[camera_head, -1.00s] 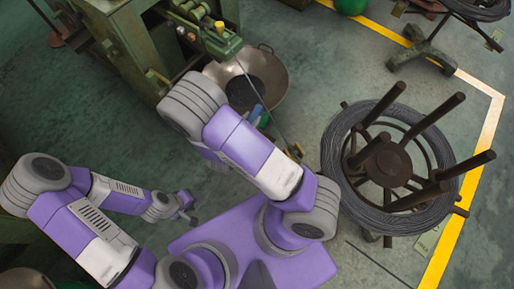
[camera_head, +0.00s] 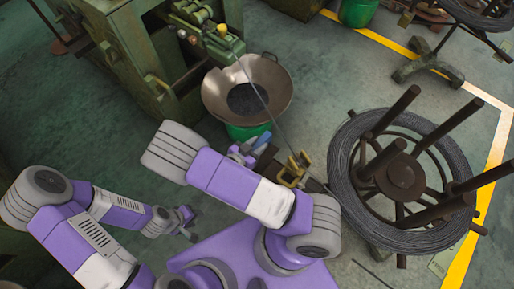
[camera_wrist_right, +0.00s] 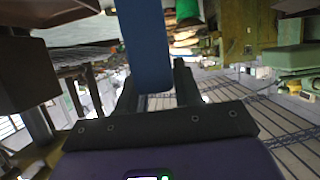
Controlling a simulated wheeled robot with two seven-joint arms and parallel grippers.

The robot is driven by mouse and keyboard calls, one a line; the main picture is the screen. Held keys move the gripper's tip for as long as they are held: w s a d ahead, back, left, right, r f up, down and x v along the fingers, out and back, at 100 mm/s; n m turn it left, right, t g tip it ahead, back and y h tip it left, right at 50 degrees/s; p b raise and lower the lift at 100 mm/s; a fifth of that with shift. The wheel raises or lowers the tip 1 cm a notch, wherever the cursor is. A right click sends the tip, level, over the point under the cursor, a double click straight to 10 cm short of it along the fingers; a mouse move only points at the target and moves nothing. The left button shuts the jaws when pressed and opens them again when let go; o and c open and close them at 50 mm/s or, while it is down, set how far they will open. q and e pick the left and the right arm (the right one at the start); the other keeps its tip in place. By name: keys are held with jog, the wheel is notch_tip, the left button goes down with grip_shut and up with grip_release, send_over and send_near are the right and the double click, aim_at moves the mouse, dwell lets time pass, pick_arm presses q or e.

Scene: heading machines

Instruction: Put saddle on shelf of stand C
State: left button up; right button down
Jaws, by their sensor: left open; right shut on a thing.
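My right gripper (camera_wrist_right: 157,80) is shut on a blue bar-shaped thing (camera_wrist_right: 145,35), which stands up between its two dark fingers in the right wrist view. I cannot tell whether this is the saddle, as only part of it shows. In the head view my right arm largely covers the right hand; a small blue piece (camera_head: 262,140) shows just beyond the arm, beside the green base under the bowl. My left gripper (camera_head: 188,226) is open and empty, low over the floor on the left. I cannot pick out stand C or its shelf with certainty.
A green machine (camera_head: 150,60) stands at upper left, with a metal bowl (camera_head: 278,98) in front. A reel of wire (camera_head: 345,185) with dark posts stands close on the right. Yellow-brass parts (camera_head: 294,170) sit between arm and reel. Open floor lies around the yellow line.

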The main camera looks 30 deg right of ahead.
jog(key=shift+f, duration=0.7)
jog(key=shift+f, duration=0.15)
jog(key=c, duration=0.8)
grip_release()
jog(key=shift+r, duration=0.2)
jog(key=p+v, duration=0.3)
jog(key=v, duration=0.9)
jog(key=shift+a+f, duration=0.1)
